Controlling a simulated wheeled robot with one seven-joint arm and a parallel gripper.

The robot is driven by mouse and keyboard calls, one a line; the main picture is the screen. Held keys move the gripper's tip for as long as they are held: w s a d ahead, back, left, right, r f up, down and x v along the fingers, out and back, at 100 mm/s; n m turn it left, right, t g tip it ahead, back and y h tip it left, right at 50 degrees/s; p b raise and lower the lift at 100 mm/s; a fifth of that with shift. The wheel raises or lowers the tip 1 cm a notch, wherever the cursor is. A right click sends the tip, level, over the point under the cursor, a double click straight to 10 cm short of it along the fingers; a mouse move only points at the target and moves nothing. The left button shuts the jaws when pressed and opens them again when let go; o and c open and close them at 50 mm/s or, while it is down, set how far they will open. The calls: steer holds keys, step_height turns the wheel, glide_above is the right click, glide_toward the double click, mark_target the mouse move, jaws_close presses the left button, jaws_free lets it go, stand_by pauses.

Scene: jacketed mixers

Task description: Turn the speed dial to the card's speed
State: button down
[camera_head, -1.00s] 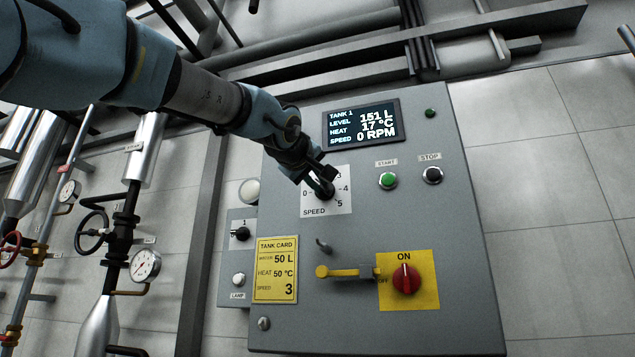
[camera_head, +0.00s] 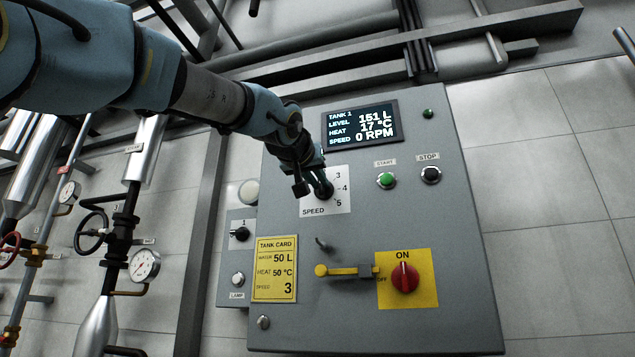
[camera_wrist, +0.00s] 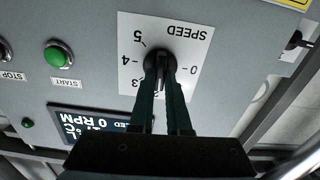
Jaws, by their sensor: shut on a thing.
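The speed dial (camera_wrist: 161,57) is a black knob on a white scale plate (camera_head: 340,204) marked SPEED. My gripper (camera_head: 320,191) is at the dial, and in the wrist view its two dark fingers are shut on the knob from both sides. In the head view my gripper hides the knob and the scale's left side, while 3, 4 and 5 show. In the wrist view the plate is upside down, and I cannot tell which number the knob points at. The yellow tank card (camera_head: 276,269) reads water 50 L, heat 50 °C, speed 3.
The display (camera_head: 361,125) reads 151 L, 17 °C, 0 RPM. A green start button (camera_head: 386,181) and black stop button (camera_head: 431,175) sit right of the dial. Below are a yellow lever (camera_head: 345,271) and a red switch (camera_head: 404,278) at ON.

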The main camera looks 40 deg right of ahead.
steer(key=m+p, duration=0.1)
steer(key=m, duration=0.8)
steer(key=shift+s+d, duration=0.1)
steer(key=shift+s, duration=0.05)
steer(key=shift+m, duration=0.4)
steer(key=c, duration=0.9)
jaws_free()
steer(key=b+v, duration=0.2)
steer(key=v, duration=0.8)
steer(key=shift+s+a+f+b, duration=0.1)
steer(key=shift+s+a+b, duration=0.1)
steer(key=shift+a+b, duration=0.2)
